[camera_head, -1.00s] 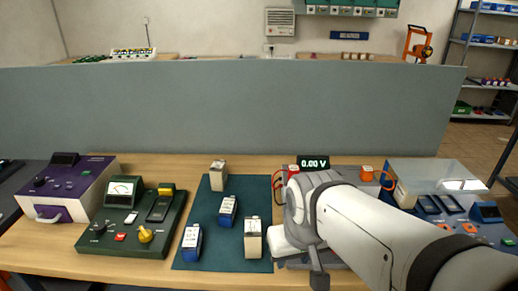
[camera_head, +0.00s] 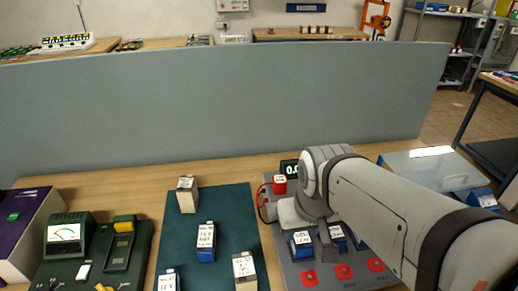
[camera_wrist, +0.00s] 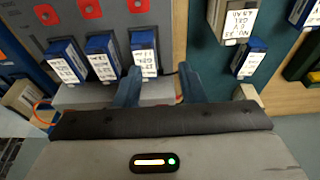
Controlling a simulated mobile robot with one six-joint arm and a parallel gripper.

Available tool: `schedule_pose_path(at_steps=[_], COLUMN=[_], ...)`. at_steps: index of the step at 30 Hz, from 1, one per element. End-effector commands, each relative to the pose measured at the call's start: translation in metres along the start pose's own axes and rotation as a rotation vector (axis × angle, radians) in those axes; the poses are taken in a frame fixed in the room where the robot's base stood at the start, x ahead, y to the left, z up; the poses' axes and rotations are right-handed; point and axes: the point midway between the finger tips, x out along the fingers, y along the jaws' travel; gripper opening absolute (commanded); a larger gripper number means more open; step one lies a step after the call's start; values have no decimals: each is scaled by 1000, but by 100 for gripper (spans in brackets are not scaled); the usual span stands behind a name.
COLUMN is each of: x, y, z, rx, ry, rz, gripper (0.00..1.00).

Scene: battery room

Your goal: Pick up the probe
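A small red block (camera_head: 280,184) with a pale top label and a red lead (camera_head: 262,198) stands at the back of the grey test panel (camera_head: 300,275), beside the small display; it may be the probe or its terminal. I cannot make out a separate probe tip. My gripper (camera_wrist: 160,86) shows two blue-grey fingers spread apart in the wrist view, with no held object visible between them. In the head view my arm hides the fingers and part of the panel. A bit of red lead (camera_wrist: 40,110) shows at the left of the wrist view.
Blue batteries (camera_head: 302,244) stand in the panel near red pads (camera_head: 344,271). A green mat (camera_head: 225,212) to the left holds blue batteries (camera_head: 206,240) and white ones (camera_head: 187,195). A grey partition (camera_head: 220,110) rises behind the bench. A clear-lidded box (camera_head: 425,170) is at right.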

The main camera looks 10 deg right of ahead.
Motion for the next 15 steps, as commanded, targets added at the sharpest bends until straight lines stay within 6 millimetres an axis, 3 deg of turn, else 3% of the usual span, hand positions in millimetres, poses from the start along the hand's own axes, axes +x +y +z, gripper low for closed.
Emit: schedule_pose_path(at_steps=[5,8,11,15], x=[-1,-5,-9,-6], y=[0,0,14,15], z=[-4,-17,-44,-93], rx=[0,0,7,5], ry=[-4,-21,-50,-108], rz=[0,0,0,0], gripper=[46,54,62,62])
